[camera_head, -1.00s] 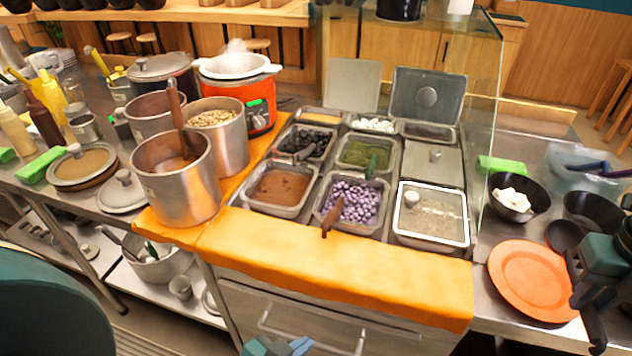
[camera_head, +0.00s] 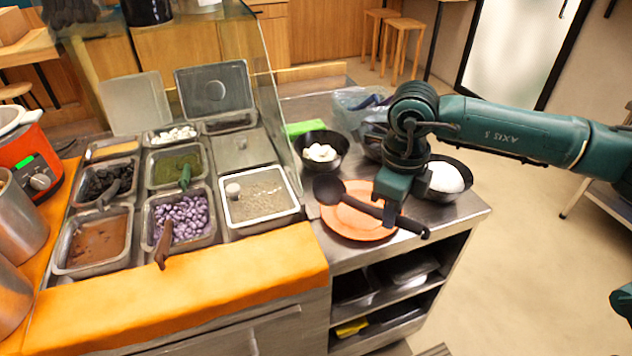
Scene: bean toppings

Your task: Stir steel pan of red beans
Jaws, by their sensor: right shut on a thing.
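My right gripper (camera_head: 397,203) is shut on the handle of a black ladle (camera_head: 328,188). It holds the ladle above the orange plate (camera_head: 350,232), with the bowl end pointing left. A steel pan (camera_head: 128,240) with reddish-brown contents sits in the counter's front row at left. Two tall steel pots, one upper (camera_head: 20,222) and one lower (camera_head: 12,295), are cut off by the left edge; their contents are mostly hidden. I cannot tell which vessel holds the red beans.
Other pans hold purple beans (camera_head: 182,215), green paste and dark pieces. A wooden handle (camera_head: 163,246) sticks out of the purple beans. A glass guard (camera_head: 275,100) stands right of the pans. A bowl with white pieces (camera_head: 322,152) stands behind the plate.

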